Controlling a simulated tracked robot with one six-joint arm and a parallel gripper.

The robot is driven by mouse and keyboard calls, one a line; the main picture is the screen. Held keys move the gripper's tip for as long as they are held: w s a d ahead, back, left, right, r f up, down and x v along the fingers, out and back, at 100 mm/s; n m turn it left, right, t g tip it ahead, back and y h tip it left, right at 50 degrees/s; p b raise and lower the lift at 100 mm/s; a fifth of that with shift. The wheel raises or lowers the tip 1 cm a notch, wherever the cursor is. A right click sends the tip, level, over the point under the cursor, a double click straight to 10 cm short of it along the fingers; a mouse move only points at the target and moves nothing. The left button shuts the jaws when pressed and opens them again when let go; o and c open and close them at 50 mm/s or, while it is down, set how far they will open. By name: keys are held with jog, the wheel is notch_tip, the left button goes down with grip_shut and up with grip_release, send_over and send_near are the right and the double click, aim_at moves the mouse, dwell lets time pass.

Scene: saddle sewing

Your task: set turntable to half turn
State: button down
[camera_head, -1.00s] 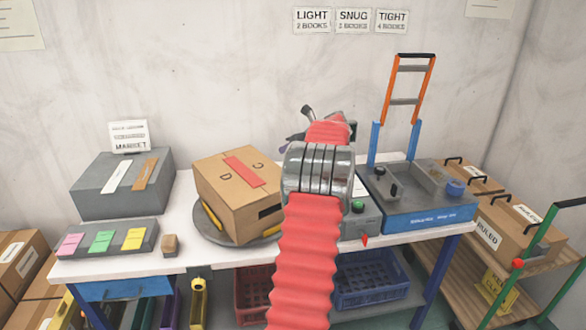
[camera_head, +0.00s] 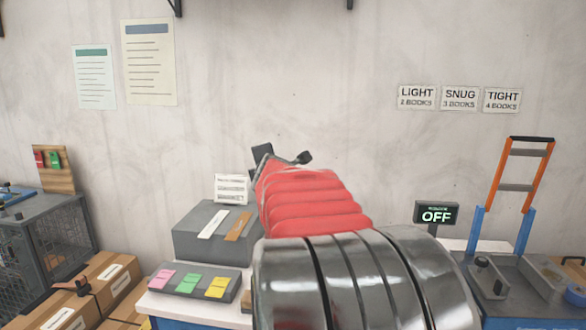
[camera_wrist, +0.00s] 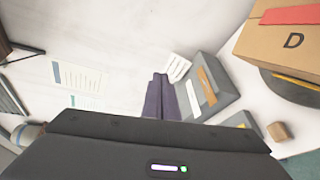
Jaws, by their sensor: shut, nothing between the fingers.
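The turntable (camera_wrist: 289,90) is a dark grey disc with a yellow strip, at the right of the wrist view. In the head view my red arm hides both. My gripper (camera_wrist: 160,80) is shut and empty, its two dark fingers side by side. In the wrist view it appears left of the turntable and box, apart from them, with its tips near a grey block with white and brown strips (camera_wrist: 207,88).
Pink, green and yellow cards lie on a grey stand (camera_head: 195,285) at the white table's left. A display (camera_head: 436,214) reads OFF. A blue station with an orange-railed frame (camera_head: 519,185) stands right. Cartons (camera_head: 90,290) and a mesh cage (camera_head: 48,240) are at left.

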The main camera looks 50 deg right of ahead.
jog(key=s+a+f+m+g+y, duration=0.15)
jog(key=a+m, duration=0.35)
jog(key=a, duration=0.7)
jog(key=s+a+f+m+g+y, duration=0.1)
jog(key=s+a+f+m+y, duration=0.1)
jog(key=s+a+f, duration=0.5)
jog(key=s+a+f+m+g+y, duration=0.2)
jog(key=s+a+f, duration=0.4)
jog(key=a, duration=0.9)
jog(key=s+a+f+m+g+y, duration=0.1)
jog(key=s+a+f+m+y, duration=0.2)
jog(key=s+a+f, duration=0.4)
jog(key=s+a+y, duration=0.1)
jog(key=s+a, duration=0.1)
jog(key=a, duration=0.2)
jog(key=shift+s+a+f+m+g, duration=0.2)
jog(key=shift+s+f+m+g, duration=0.05)
jog(key=shift+f+m+g, duration=0.1)
jog(key=c, duration=2.5)
grip_release()
